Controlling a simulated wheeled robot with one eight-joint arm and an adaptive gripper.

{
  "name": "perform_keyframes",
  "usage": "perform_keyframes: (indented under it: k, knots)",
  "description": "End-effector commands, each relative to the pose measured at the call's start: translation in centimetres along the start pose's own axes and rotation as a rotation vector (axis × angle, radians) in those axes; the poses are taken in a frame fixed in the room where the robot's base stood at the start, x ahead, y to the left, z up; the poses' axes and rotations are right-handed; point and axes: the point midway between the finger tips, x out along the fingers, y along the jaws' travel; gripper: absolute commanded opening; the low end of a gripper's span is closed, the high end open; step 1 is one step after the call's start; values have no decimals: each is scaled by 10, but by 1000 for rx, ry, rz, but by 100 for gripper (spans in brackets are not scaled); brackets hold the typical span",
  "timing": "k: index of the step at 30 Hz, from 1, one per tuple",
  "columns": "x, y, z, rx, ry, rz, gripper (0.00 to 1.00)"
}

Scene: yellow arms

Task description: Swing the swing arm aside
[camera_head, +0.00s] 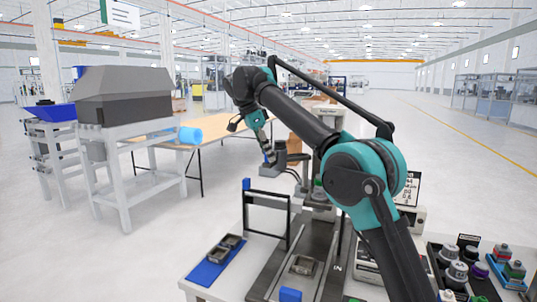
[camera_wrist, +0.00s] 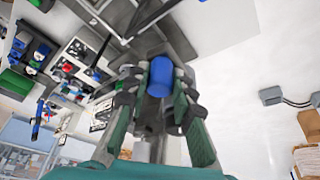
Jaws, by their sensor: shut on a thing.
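My gripper (camera_wrist: 160,92) is shut on a blue cylindrical knob (camera_wrist: 160,75), with one finger on each side of it in the wrist view. A dark grey part of the fixture (camera_wrist: 158,42), which looks like the swing arm, lies just beyond the knob. How the knob joins it is hidden. In the head view my gripper (camera_head: 269,158) points down above the far side of the workbench (camera_head: 208,292), beside a dark grey block.
A black frame with a blue top piece (camera_head: 246,184) stands upright on the bench. A blue mat (camera_head: 208,272) with metal parts lies at the front left. Several knobs and fittings crowd a tray at the right. Open floor lies left of the bench.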

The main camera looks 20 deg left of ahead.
Motion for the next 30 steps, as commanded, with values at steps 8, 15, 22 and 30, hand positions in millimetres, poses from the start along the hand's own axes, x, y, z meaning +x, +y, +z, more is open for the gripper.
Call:
perform_keyframes:
  k: [8,15,22,30]
  knots:
    - [0,0,-1,0,0,0,0]
    - [0,0,0,0,0,0,44]
    - [0,0,0,0,0,0,44]
    - [0,4,-1,-17,0,-7,44]
